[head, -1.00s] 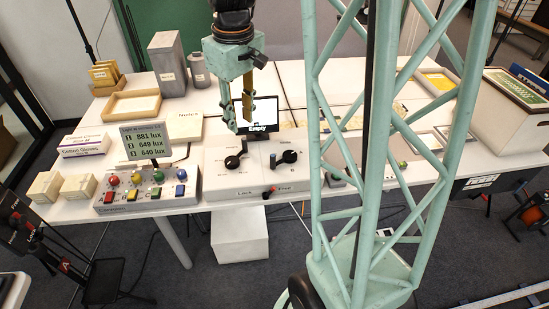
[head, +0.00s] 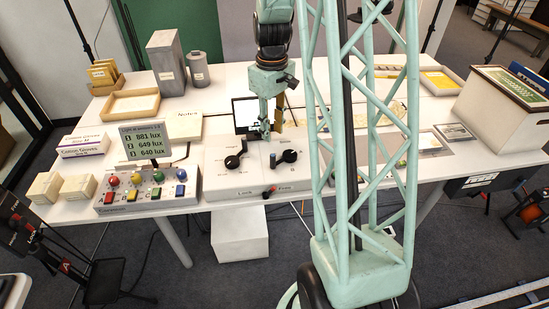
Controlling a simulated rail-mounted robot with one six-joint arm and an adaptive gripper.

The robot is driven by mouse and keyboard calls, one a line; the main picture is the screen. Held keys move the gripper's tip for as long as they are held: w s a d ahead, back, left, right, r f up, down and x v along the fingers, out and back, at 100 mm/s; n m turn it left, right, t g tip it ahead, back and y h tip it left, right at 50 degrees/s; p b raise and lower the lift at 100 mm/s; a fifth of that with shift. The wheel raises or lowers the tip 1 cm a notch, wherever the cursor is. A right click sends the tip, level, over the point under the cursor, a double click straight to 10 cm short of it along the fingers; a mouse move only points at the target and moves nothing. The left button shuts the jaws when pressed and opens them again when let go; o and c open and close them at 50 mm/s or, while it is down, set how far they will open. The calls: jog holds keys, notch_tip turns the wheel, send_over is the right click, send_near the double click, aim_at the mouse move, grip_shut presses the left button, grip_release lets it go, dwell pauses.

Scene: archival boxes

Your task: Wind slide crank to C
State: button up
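A white console (head: 250,188) on the table carries two black crank-like knobs with pointers. The left knob (head: 233,161) and the right knob (head: 289,156) sit in separate panels. Their small printed marks are too blurred to read, so I cannot tell which is the slide crank or where C lies. My gripper (head: 271,131) points down, just behind and left of the right knob, apart from it as far as I can see.
A small screen (head: 243,113) stands behind the console, partly hidden by my gripper. A button box (head: 148,193) with coloured buttons and a lux display (head: 145,140) stand left. A lock switch (head: 267,194) is on the console front. My lattice column blocks the view to the right.

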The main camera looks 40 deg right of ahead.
aim_at(273, 155)
jog(key=shift+f, duration=0.25)
dwell(0.3)
jog(key=shift+f+b, duration=1)
jog(key=shift+f, duration=5.7)
jog(key=shift+c, duration=0.2)
grip_shut()
